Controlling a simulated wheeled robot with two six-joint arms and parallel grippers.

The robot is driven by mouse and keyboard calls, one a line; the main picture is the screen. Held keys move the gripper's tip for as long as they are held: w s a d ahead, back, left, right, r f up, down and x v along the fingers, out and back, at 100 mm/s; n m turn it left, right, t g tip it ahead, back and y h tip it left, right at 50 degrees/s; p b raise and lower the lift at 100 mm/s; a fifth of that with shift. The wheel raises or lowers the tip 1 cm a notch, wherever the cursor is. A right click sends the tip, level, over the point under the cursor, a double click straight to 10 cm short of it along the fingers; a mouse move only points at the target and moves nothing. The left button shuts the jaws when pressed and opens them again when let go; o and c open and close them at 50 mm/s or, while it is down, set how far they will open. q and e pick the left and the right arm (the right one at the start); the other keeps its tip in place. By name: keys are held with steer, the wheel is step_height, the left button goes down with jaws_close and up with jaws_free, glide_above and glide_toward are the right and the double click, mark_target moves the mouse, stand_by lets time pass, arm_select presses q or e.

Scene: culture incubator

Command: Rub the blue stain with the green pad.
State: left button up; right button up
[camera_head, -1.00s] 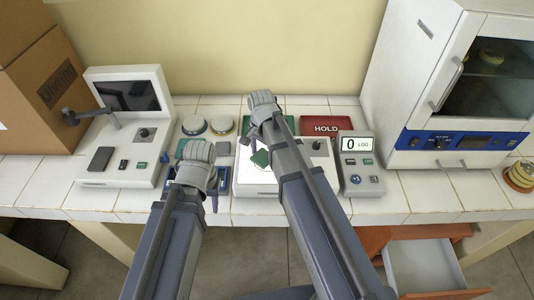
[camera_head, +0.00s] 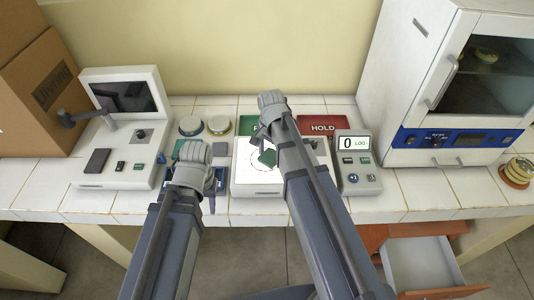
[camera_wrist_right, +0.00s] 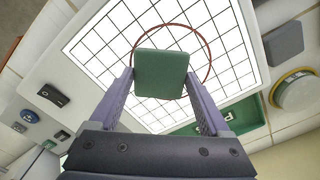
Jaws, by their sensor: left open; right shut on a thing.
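The green pad (camera_head: 268,157) is held in my right gripper (camera_head: 263,142) over a white lit panel (camera_head: 249,177). In the right wrist view the pad (camera_wrist_right: 161,74) sits between the two fingers (camera_wrist_right: 160,85) of the right gripper, above a black grid (camera_wrist_right: 105,60) and partly over a reddish ring (camera_wrist_right: 209,58). I cannot tell whether the pad touches the panel. No blue stain is distinguishable; the pad covers part of the ring's inside. My left gripper (camera_head: 193,170) is open, left of the panel, with its fingers largely hidden.
A device with a dark screen (camera_head: 126,97) stands at left, beside a cardboard box (camera_head: 45,90). Round-lidded dishes (camera_head: 219,125) stand behind my left gripper. A red HOLD plate (camera_head: 322,127), a LOG counter (camera_head: 355,143) and a white incubator (camera_head: 410,70) are at right.

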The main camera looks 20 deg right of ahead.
steer(key=shift+s+d, duration=0.25)
steer(key=shift+d, duration=0.8)
steer(key=shift+s+d, duration=0.25)
steer(key=shift+d, duration=0.75)
steer(key=shift+r, duration=0.15)
step_height(320, 180, up, 6)
steer(key=p, duration=0.6)
step_height(320, 180, up, 3)
steer(key=p, duration=0.3)
